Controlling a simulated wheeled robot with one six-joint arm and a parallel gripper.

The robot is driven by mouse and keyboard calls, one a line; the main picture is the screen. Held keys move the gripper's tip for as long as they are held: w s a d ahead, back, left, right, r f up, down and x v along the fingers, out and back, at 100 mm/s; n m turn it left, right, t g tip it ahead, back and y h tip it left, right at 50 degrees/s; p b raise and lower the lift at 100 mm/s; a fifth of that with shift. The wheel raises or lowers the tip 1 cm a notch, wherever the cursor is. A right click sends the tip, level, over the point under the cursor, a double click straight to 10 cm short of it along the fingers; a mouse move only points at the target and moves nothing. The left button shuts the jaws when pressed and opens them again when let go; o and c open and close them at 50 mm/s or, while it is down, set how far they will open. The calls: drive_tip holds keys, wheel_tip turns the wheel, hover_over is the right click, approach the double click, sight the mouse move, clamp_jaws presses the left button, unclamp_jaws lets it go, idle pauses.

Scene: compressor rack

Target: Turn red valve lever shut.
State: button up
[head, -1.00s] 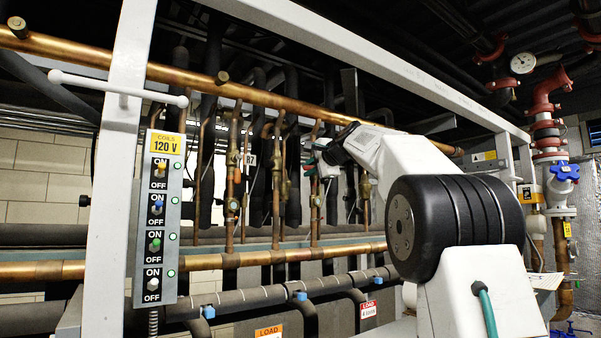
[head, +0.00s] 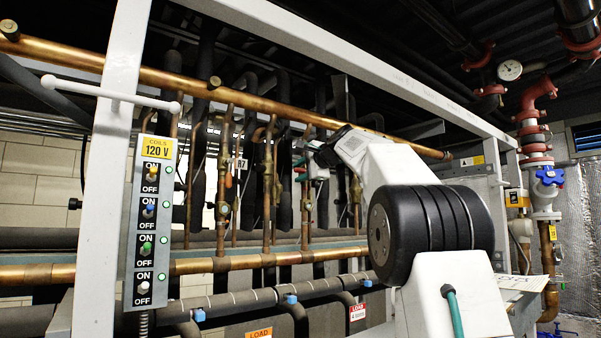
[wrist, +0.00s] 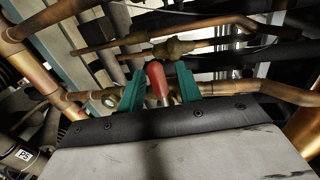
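The red valve lever (wrist: 156,80) shows in the wrist view as a rounded red handle on a metal stem, pointing toward my gripper. My gripper (wrist: 160,88) has its two teal fingers on either side of the lever, with narrow gaps showing, so it looks open around it. A brass valve body (wrist: 172,48) lies on a copper pipe just beyond the fingertips. In the head view my gripper (head: 302,169) is among the vertical copper pipes; the lever between its fingers is too small there to make out clearly.
A switch panel (head: 150,215) stands on the white rack post (head: 105,190) at left. A long copper pipe (head: 200,84) runs above my arm, and another (head: 215,265) runs below. Vertical pipes crowd the gripper closely. A blue valve (head: 549,176) is at far right.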

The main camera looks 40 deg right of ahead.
drive_tip(key=s+r, duration=0.1)
drive_tip(key=s, duration=0.6)
drive_tip(key=shift+s+r, duration=0.2)
drive_tip(key=shift+s, duration=0.15)
drive_tip(key=shift+a, duration=0.1)
